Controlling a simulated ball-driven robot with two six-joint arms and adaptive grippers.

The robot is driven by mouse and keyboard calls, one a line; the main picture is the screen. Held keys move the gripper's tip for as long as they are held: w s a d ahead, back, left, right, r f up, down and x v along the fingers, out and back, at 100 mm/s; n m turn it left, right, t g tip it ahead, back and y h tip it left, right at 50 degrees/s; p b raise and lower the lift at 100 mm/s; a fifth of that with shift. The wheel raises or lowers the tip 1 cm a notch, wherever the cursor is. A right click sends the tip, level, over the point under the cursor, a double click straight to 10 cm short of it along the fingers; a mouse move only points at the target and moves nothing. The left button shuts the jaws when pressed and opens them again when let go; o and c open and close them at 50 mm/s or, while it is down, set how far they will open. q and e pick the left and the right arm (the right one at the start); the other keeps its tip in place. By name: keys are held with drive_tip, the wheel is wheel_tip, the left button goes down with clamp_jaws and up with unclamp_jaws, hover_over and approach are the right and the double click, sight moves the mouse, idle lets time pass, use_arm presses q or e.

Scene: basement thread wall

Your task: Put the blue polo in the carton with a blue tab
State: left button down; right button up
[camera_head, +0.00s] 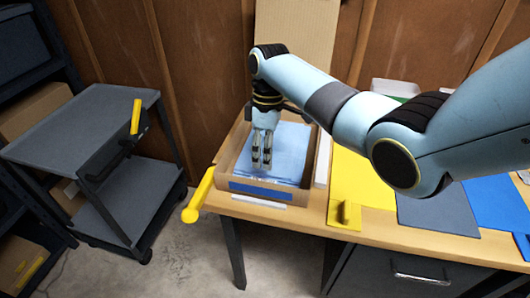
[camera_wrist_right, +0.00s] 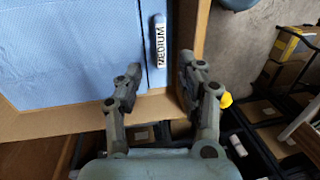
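The carton (camera_head: 307,170) stands at the left end of the table and has a blue tab (camera_head: 265,190) on its front wall. The blue polo (camera_head: 290,145) lies folded and flat inside it. In the right wrist view, the polo (camera_wrist_right: 75,50) shows with a "MEDIUM" size strip (camera_wrist_right: 160,38), beside the carton's wall (camera_wrist_right: 60,122). My right gripper (camera_head: 262,165) points down over the polo within the carton. In the wrist view, the right gripper's fingers (camera_wrist_right: 160,66) are apart with nothing held between them. My left gripper is not in view.
A yellow mat (camera_head: 360,175), a grey mat (camera_head: 435,212) and blue mats (camera_head: 495,200) lie right of the carton. A yellow handle (camera_head: 199,196) juts from the table's left end. A grey cart (camera_head: 75,130) stands left, with floor between.

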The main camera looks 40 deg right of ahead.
wheel_tip(320, 180, up, 12)
drive_tip(key=w+d, duration=0.1)
drive_tip(key=shift+w+d, duration=0.2)
drive_tip(key=shift+d, duration=0.1)
drive_tip(key=shift+f, duration=0.1)
idle(0.3)
